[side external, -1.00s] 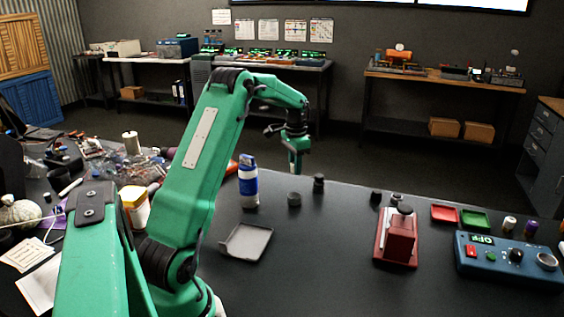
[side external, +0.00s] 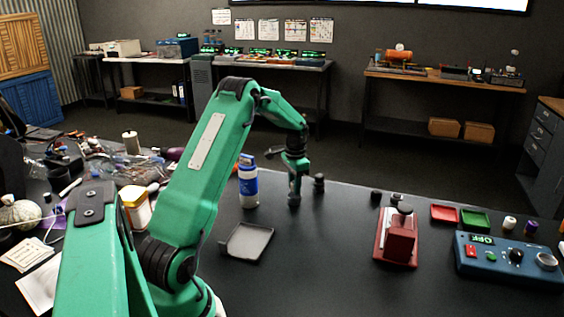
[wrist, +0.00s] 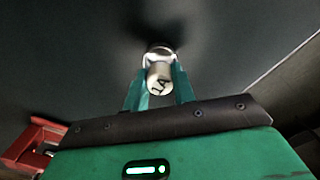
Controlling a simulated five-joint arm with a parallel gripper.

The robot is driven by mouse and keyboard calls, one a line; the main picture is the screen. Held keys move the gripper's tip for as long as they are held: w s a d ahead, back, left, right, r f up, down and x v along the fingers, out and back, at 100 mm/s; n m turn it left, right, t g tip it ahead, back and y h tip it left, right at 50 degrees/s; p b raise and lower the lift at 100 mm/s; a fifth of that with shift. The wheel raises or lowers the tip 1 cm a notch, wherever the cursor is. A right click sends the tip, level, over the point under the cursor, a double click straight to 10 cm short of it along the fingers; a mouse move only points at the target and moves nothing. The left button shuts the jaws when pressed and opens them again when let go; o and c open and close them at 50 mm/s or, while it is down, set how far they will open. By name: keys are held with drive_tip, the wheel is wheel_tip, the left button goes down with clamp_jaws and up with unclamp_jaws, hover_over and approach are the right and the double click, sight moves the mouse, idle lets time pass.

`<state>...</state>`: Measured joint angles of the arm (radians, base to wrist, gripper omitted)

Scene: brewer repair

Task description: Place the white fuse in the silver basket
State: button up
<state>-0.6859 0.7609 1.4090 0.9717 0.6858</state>
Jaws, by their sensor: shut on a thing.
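My gripper (wrist: 158,85) is shut on a pale cylinder with dark marks on its end, which looks like the white fuse (wrist: 158,76). A bright rim shows just beyond it in the wrist view; I cannot tell if it is part of the fuse or the silver basket. In the side view my gripper (side external: 294,196) points down, low over the table, where a short dark cylinder stands. That cylinder is now mostly hidden by the gripper, and the fuse cannot be made out there. No basket is clearly recognisable in the side view.
A blue and white bottle (side external: 248,184) stands just left of my gripper, and a dark cylinder (side external: 319,183) just right. A grey tray (side external: 248,242) lies in front. A red press (side external: 397,240), red and green trays (side external: 475,220) and a blue control box (side external: 508,258) stand right.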

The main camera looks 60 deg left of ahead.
drive_tip(key=shift+f, duration=0.4)
drive_tip(key=o, duration=1.1)
drive_tip(key=shift+c, duration=0.2)
drive_tip(key=shift+r, duration=3.5)
